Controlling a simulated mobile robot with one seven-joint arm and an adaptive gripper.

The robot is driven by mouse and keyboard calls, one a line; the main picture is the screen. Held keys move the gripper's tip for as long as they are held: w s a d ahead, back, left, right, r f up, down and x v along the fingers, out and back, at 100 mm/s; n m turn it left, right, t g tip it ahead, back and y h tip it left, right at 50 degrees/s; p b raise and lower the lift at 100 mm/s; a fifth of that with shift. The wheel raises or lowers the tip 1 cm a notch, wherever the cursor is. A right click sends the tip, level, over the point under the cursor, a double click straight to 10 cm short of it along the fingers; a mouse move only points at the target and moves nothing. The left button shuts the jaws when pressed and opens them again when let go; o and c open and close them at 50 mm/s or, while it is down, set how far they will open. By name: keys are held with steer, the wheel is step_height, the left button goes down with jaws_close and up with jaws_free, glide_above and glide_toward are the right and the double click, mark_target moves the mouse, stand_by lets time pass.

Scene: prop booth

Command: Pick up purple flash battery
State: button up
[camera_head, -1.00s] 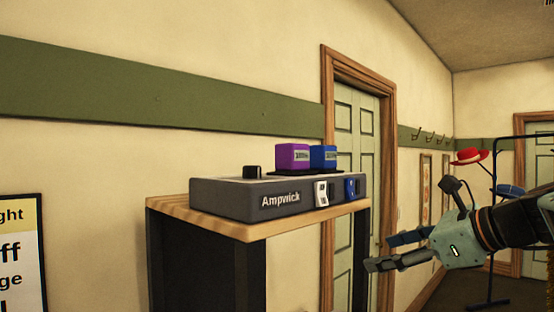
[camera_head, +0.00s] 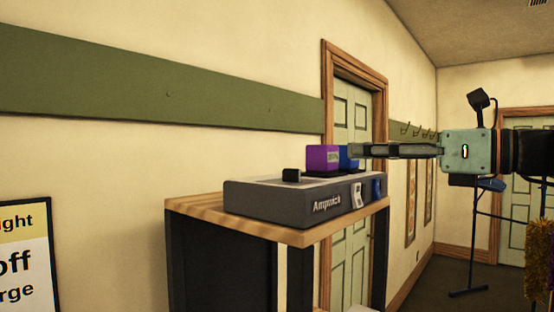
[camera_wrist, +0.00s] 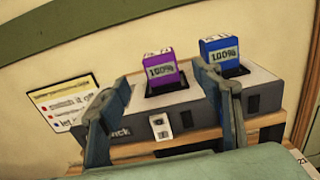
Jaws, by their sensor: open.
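The purple flash battery (camera_head: 320,159) sits upright in a slot on top of the grey Ampwick charger (camera_head: 290,203). In the wrist view the purple battery (camera_wrist: 163,72) reads "100%" and stands between the open fingers, beyond their tips. The purple battery looks untouched.
The charger stands on a wooden-topped stand (camera_head: 230,221) against the wall. A sign (camera_head: 22,255) is on the wall at left. A door (camera_head: 352,120) is behind, and a coat stand (camera_head: 475,230) is at right.

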mark_target(333, 148)
steer(key=x, duration=0.5)
steer(key=shift+w+a, duration=0.1)
steer(key=p+x, duration=0.1)
steer(key=x, duration=0.4)
steer(key=shift+a+r, duration=0.1)
steer(key=shift+r, duration=0.1)
jaws_close()
